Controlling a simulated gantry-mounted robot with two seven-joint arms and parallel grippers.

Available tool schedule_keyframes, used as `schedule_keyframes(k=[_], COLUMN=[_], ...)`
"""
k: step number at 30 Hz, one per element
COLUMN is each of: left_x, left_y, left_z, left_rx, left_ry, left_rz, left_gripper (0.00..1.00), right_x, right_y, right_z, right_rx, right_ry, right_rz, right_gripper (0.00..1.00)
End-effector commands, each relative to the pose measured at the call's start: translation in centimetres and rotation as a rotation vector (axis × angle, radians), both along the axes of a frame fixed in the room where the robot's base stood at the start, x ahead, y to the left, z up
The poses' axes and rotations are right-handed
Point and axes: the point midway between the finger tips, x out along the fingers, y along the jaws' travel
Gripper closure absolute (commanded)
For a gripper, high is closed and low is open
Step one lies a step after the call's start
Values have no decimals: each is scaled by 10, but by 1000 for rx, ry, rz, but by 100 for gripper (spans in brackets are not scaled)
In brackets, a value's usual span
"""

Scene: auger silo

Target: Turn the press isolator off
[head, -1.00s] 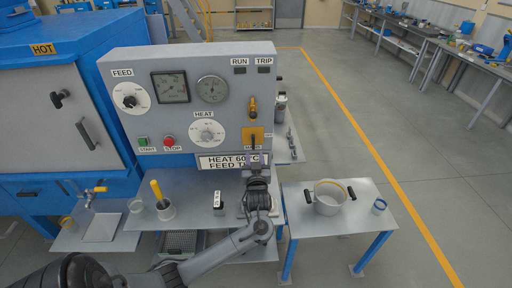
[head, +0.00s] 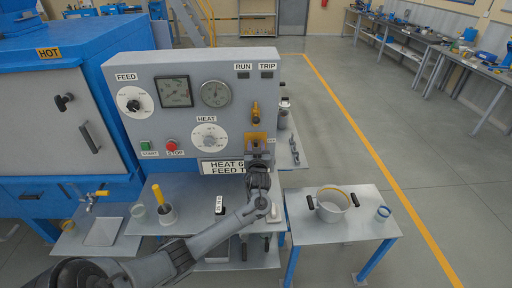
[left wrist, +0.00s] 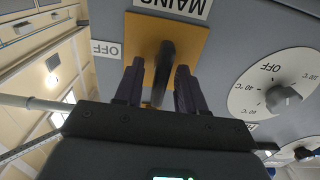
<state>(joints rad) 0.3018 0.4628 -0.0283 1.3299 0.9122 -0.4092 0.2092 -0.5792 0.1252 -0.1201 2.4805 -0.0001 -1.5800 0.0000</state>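The press isolator is a yellow-orange plate (head: 250,136) low on the right of the grey control panel, partly hidden by my gripper. In the left wrist view, upside down, the plate (left wrist: 192,52) carries a dark lever (left wrist: 166,62), with a MAINS label (left wrist: 172,6) at one end and an OFF label (left wrist: 107,49) at one side. The lever stands roughly along the picture's vertical, not toward OFF. My left gripper (head: 257,155), also in the left wrist view (left wrist: 157,84), is open, its fingers either side of the lever with gaps showing. My right gripper is not in view.
A pot (head: 332,204) stands on a side table at right. Open floor lies beyond it.

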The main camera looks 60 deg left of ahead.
Motion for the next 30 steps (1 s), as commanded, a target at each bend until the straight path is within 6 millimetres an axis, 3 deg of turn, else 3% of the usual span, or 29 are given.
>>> schedule_keyframes(k=[4,12,22,30], left_x=[0,0,0,1], left_y=[0,0,0,-1], left_z=[0,0,2,5], left_rx=[0,0,13,81], left_ry=[0,0,23,144], left_rz=[0,0,0,1], left_gripper=[62,100,100,100], right_x=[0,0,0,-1], right_y=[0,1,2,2], right_z=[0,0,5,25], right_rx=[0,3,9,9], right_ry=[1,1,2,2], right_rz=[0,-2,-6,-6], right_gripper=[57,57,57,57])
